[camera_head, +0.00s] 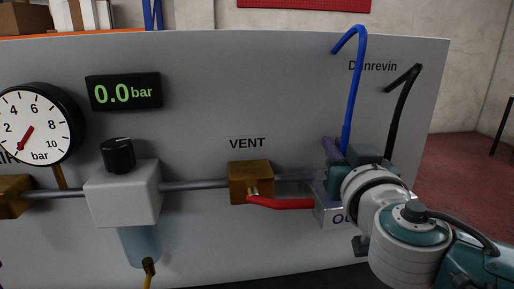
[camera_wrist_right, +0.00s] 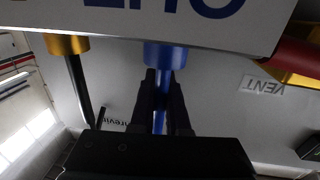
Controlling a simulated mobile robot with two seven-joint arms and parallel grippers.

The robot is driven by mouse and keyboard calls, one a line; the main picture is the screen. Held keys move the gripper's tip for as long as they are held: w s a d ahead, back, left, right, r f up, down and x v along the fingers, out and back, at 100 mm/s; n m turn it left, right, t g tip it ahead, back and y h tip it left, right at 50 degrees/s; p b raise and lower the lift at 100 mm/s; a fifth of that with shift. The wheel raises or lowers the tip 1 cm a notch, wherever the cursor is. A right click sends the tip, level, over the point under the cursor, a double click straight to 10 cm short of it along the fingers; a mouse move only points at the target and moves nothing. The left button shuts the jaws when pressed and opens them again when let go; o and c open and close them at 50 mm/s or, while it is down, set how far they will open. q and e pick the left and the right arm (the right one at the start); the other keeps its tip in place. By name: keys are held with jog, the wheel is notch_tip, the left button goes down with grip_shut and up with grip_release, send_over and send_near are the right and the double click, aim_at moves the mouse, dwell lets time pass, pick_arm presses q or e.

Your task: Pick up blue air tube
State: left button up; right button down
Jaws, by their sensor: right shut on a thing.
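The blue air tube (camera_head: 352,90) rises from behind my right gripper (camera_head: 345,162) in the head view. Its top bends over to the left. In the right wrist view, my right gripper (camera_wrist_right: 162,95) has both dark fingers closed on the blue tube (camera_wrist_right: 158,122). They sit just beside a thicker blue fitting (camera_wrist_right: 165,55) at the edge of a light block (camera_wrist_right: 110,22) with blue lettering. The head view shows part of that block (camera_head: 328,212); my arm hides the rest. My left gripper is not in view.
A black tube (camera_head: 402,95) stands right of the blue one. A gauge (camera_head: 38,115), a 0.0 bar display (camera_head: 125,92) and a regulator (camera_head: 122,195) are further left.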

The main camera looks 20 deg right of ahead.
notch_tip(320, 180, up, 20)
jog(key=p, duration=0.2)
jog(key=shift+p, duration=0.4)
dwell(0.4)
